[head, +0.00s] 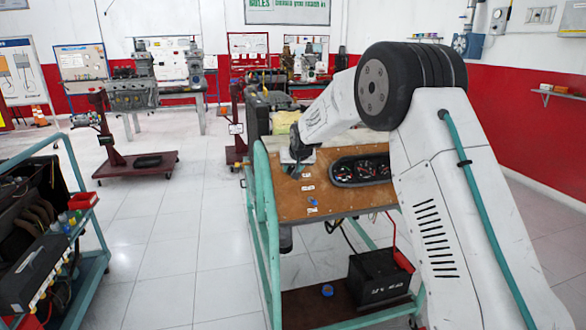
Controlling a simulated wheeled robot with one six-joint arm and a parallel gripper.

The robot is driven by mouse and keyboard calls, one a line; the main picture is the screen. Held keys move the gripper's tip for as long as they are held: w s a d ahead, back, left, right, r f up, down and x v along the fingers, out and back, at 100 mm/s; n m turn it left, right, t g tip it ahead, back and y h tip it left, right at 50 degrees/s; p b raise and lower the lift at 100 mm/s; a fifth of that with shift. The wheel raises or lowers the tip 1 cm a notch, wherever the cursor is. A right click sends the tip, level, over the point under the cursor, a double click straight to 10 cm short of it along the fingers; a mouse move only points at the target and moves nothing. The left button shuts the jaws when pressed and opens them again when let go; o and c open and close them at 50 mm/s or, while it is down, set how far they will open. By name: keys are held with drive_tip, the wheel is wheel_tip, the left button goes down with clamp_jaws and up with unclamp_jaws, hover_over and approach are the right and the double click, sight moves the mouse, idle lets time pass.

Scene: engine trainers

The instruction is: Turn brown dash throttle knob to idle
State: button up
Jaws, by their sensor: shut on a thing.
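The brown dash panel (326,204) is the sloped board of a green-framed engine trainer in the middle of the head view. An instrument cluster with round dark gauges (360,169) sits on its right part. My gripper (296,168) is small and dark at the panel's upper left, shut at the panel face. The throttle knob is not clearly visible; the gripper covers the spot between its fingers, so the knob's angle cannot be read. Small white labels (308,188) lie just below the gripper, and a small blue knob (312,201) sits lower on the panel.
The green trainer frame (262,230) rises close to the gripper's left. A black battery (378,278) with a red clamp stands on the lower shelf. Another teal cart (85,215) with engine parts stands at left. Clear tiled floor (180,260) lies between the carts.

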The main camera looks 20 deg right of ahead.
drive_tip(key=shift+n, duration=0.5)
drive_tip(key=o, duration=1)
drive_tip(key=v, duration=0.8)
drive_tip(key=shift+a, duration=0.1)
drive_tip(key=shift+s+f, duration=0.1)
drive_tip(key=shift+f, duration=0.05)
